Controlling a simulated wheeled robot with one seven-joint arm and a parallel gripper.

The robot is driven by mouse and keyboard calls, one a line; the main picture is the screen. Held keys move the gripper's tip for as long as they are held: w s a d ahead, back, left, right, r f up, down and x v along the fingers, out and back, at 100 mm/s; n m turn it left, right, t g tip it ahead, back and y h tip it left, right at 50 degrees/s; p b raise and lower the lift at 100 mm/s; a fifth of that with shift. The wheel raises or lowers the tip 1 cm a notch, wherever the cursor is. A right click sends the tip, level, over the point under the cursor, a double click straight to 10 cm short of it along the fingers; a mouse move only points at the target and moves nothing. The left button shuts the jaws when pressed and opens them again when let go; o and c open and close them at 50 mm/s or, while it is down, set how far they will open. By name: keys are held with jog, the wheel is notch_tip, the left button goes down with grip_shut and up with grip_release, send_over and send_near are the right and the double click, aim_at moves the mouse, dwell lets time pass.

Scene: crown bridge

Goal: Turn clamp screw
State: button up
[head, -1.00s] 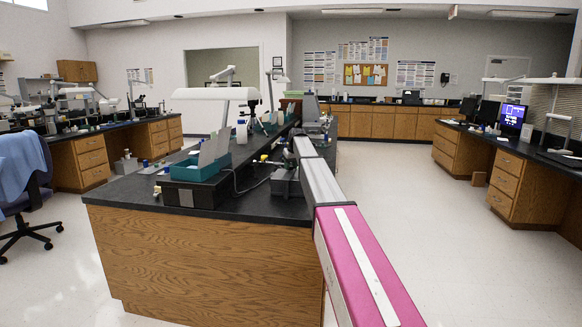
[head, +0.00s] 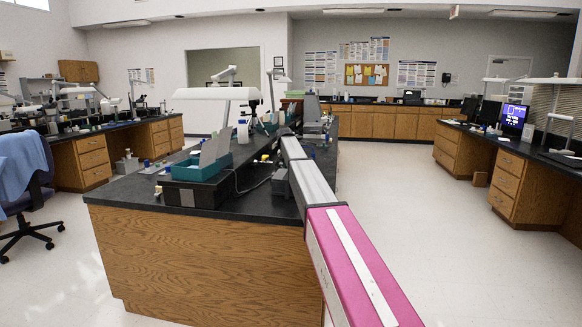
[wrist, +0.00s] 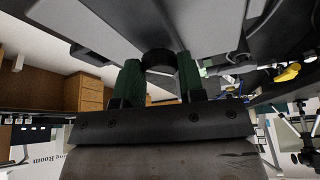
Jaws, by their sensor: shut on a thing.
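In the wrist view, a round black knob (wrist: 158,61), which looks like the clamp screw's head, sits between the two green fingers of my gripper (wrist: 159,72). The fingers stand on either side of it and are shut on it. A large grey body (wrist: 140,22) fills the top of the wrist view just beyond the fingertips. The screw's shaft is hidden. In the head view my arm reaches away over the bench's right side, and neither the gripper nor the knob can be made out there.
A black-topped wooden bench (head: 150,200) lies ahead, carrying a teal box (head: 200,168), a white lamp (head: 215,94) and equipment. In the wrist view, dark parts and a yellow piece (wrist: 286,73) are close on the right. The floor (head: 440,240) right of the bench is clear.

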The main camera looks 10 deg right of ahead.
jog(key=m, duration=0.2)
jog(key=m+g+h, duration=0.1)
jog(key=m, duration=0.2)
jog(key=shift+w+a+m+g, duration=0.15)
jog(key=shift+w+m+g, duration=0.05)
jog(key=shift+m+g, duration=0.1)
jog(key=shift+m+g+h, duration=0.4)
jog(key=shift+m+g, duration=0.4)
jog(key=shift+m, duration=1.4)
jog(key=o, duration=0.9)
jog(key=shift+o, duration=0.2)
jog(key=shift+r, duration=0.1)
jog(key=v, duration=1)
jog(key=shift+a+r, duration=0.25)
